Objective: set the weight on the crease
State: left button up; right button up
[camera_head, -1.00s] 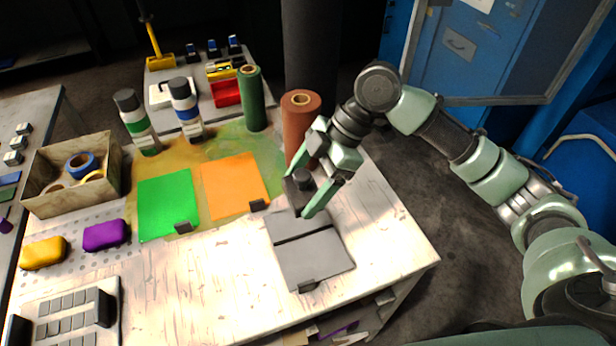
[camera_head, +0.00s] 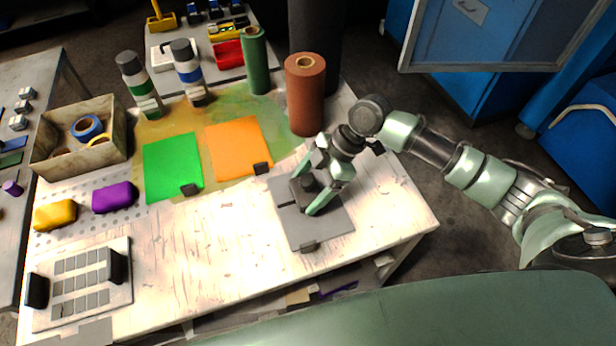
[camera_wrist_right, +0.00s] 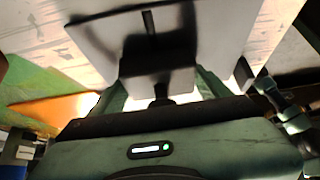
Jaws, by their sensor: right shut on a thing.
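The weight (camera_head: 305,189) is a dark block with a round knob on top. My right gripper (camera_head: 309,194) is shut on it, one finger on each side. They are over the far half of a grey sheet (camera_head: 322,229) on the bench. The crease (camera_head: 285,206) is a dark line across the sheet; its left end shows, and the weight and fingers hide much of the rest. In the right wrist view the weight (camera_wrist_right: 156,55) is dark against the pale sheet (camera_wrist_right: 208,28). I cannot tell whether it touches the sheet. My left gripper is not in view.
Green (camera_head: 172,165) and orange (camera_head: 238,148) sheets lie to the left. A brown roll (camera_head: 305,100) and a green roll (camera_head: 256,62) stand behind. A box of tape rolls (camera_head: 60,157) and a keypad-like panel (camera_head: 80,285) are far left.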

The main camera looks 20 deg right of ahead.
jog(key=shift+w+f, duration=0.1)
jog(key=shift+f, duration=0.05)
jog(key=shift+f, duration=0.1)
jog(key=o, duration=2.1)
jog(key=shift+f, duration=0.15)
jog(key=shift+r, duration=0.25)
jog(key=b+v, duration=0.2)
jog(key=v, duration=1)
